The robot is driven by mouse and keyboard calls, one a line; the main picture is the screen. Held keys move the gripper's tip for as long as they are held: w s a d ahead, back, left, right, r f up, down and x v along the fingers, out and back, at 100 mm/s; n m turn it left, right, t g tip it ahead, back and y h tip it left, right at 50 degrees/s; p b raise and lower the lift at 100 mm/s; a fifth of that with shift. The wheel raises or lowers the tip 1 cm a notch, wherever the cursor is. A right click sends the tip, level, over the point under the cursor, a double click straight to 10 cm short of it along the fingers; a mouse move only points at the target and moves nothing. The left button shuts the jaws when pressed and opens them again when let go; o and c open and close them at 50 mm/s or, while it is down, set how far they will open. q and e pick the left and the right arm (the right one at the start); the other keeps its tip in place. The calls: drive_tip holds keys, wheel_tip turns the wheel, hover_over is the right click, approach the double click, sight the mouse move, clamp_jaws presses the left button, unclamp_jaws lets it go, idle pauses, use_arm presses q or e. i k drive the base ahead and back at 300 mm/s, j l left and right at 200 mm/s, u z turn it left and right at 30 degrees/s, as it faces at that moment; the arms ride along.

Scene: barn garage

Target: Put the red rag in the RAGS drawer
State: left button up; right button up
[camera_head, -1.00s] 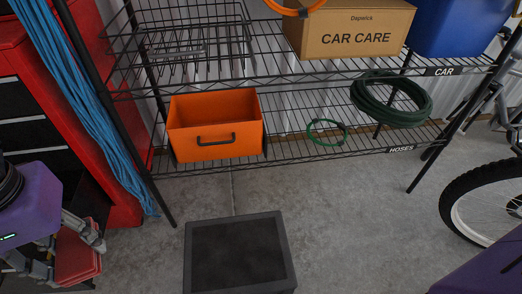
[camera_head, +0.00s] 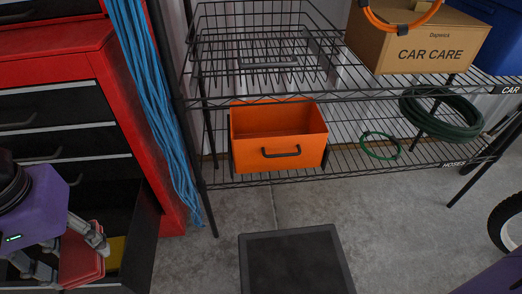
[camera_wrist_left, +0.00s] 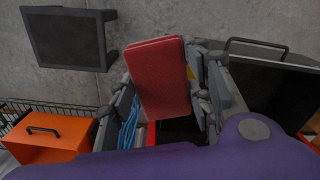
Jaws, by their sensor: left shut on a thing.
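My left gripper (camera_head: 80,236) is shut on the red rag (camera_head: 82,262), a folded flat pad, at the lower left of the head view. In the left wrist view the rag (camera_wrist_left: 160,80) stands between the fingers of the gripper (camera_wrist_left: 165,88). A black drawer (camera_head: 142,243) low in the red cabinet (camera_head: 75,48) is pulled open, right behind and beside the rag. Its handle side (camera_wrist_left: 275,58) shows in the left wrist view. I cannot read a RAGS label. The rag hides part of the drawer's inside. My right gripper is out of view.
Something yellow (camera_head: 117,252) lies in the open drawer. A wire shelf (camera_head: 250,180) holds an orange bin (camera_head: 278,135), a CAR CARE box (camera_head: 420,45) and green hoses (camera_head: 440,115). Blue cord (camera_head: 150,95) hangs beside the cabinet. A black step stool (camera_head: 296,262) stands on the floor.

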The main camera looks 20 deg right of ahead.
sight(54, 260)
drive_tip(key=i+j, duration=0.15)
drive_tip(key=j, duration=0.2)
drive_tip(key=i+j, duration=0.15)
drive_tip(key=j, duration=0.2)
drive_tip(key=i+j, duration=0.2)
drive_tip(key=j, duration=0.15)
drive_tip(key=i+j, duration=0.15)
drive_tip(key=j, duration=0.2)
